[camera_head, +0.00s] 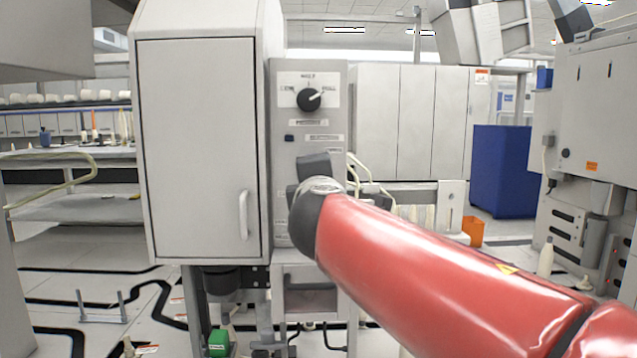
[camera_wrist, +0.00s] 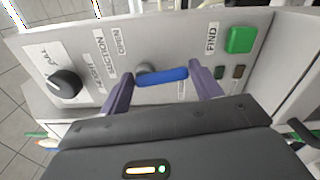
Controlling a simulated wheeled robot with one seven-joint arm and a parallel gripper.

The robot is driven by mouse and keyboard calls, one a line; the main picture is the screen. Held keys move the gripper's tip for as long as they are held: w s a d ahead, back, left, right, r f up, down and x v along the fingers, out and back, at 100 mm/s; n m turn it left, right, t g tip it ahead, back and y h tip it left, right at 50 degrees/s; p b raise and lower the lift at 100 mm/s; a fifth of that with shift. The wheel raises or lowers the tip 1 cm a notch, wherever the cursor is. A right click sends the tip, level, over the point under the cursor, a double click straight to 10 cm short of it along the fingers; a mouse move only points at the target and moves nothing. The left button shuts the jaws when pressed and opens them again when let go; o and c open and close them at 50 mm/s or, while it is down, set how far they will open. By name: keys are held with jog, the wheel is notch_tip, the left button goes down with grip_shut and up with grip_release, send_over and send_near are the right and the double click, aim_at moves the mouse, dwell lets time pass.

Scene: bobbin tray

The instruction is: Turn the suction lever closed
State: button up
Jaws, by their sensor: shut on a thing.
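The suction lever (camera_wrist: 165,76) is a blue handle with a grey round hub on the light grey control panel (camera_wrist: 80,45). It shows in the wrist view, between the two purple fingers of my gripper (camera_wrist: 160,71). The fingers are closed on the lever, one at each end of it. The word SUCTION and an OPEN label are printed beside the lever. In the head view my red and dark arm reaches to the panel (camera_head: 285,75) and hides the lever and fingertips.
A black rotary knob (camera_head: 310,99) sits higher on the panel; it also shows in the wrist view (camera_wrist: 65,84). A green button (camera_wrist: 240,40) marked FIND is on the lever's other side. A grey cabinet (camera_head: 195,150) with a handle stands left of the panel.

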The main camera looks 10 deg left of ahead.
jog(key=shift+a+m, duration=0.15)
jog(key=shift+m, duration=0.65)
jog(key=shift+f, duration=0.1)
jog(key=o, duration=1)
jog(key=shift+s, duration=0.1)
jog(key=v, duration=0.7)
jog(key=shift+s, duration=0.35)
